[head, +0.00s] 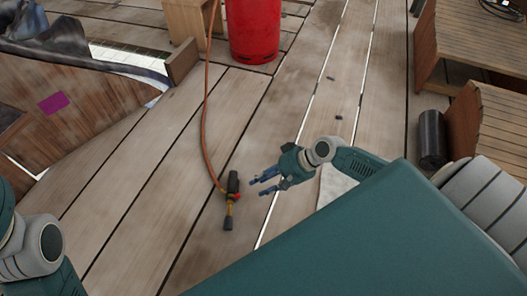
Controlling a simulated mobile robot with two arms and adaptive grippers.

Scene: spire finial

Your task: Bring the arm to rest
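My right gripper (264,184) is held over the plank floor in the middle of the head view. Its two blue-grey fingers point left and are spread apart, with nothing between them. A torch (231,200) with a black handle and a brass-coloured neck lies on the planks just left of the fingertips, apart from them in the picture. My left arm (35,245) shows at the lower left edge; its gripper is out of the frame.
An orange hose (204,110) runs from the torch up toward a red gas cylinder (254,30). A wooden stool (188,18) stands beside it. A dark roll (432,138) and wooden steps (490,125) are at the right. The planks (150,170) left of the torch are clear.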

